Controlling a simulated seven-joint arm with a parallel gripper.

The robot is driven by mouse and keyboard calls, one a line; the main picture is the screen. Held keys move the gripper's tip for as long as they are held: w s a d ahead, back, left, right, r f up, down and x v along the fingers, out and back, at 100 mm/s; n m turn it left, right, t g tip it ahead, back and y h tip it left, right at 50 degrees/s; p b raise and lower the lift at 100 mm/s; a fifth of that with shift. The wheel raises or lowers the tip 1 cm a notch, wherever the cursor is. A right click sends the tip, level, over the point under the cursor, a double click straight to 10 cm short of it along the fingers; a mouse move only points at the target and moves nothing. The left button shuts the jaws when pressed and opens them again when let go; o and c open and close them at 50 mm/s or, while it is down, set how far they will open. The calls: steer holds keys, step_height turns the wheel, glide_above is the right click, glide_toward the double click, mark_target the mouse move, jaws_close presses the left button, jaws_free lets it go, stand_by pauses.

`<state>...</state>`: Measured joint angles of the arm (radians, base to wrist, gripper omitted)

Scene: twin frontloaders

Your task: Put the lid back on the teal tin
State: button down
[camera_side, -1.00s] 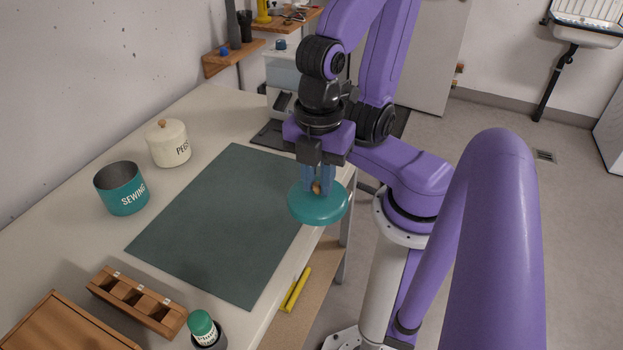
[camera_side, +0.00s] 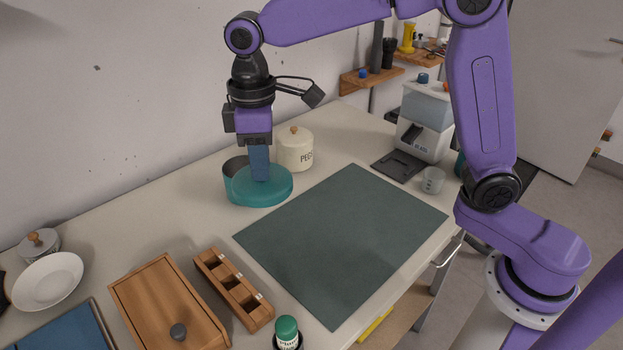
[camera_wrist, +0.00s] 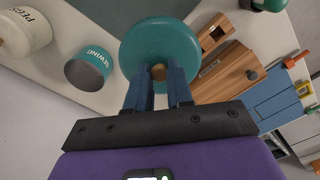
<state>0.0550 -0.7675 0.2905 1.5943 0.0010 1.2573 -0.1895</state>
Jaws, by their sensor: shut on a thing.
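The teal lid (camera_side: 262,192) hangs from my gripper (camera_side: 260,177), which is shut on its wooden knob; the knob also shows between the fingers in the wrist view (camera_wrist: 159,72). The teal tin (camera_side: 231,178) stands open on the table, partly hidden behind the lid in the side view. In the wrist view the tin (camera_wrist: 92,73), marked SEWING, is left of the lid (camera_wrist: 150,40). Its open mouth is uncovered there. The lid's height above the table is hard to tell.
A cream PEGS tin (camera_side: 294,150) with its lid on stands close behind the teal tin. A dark green mat (camera_side: 345,240) lies clear to the right. A slotted wooden block (camera_side: 233,290) and a wooden box (camera_side: 168,305) are at the front.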

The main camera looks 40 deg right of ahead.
steer(key=w+d+f+m, duration=0.2)
steer(key=w+d+m, duration=0.15)
steer(key=w, duration=0.65)
steer(key=w+d+f+m, duration=0.2)
steer(key=w+d+f, duration=0.15)
steer(key=w, duration=0.55)
steer(key=shift+w+d+f, duration=0.1)
steer(key=shift+d+f, duration=0.1)
steer(key=shift+f, duration=1.05)
steer(key=shift+w+d+f, duration=0.1)
steer(key=shift+d+f, duration=0.05)
steer(key=shift+f, duration=1.05)
steer(key=shift+f, duration=0.2)
steer(key=shift+c, duration=2.2)
jaws_free()
steer(key=shift+r, duration=0.15)
step_height(320, 180, up, 7)
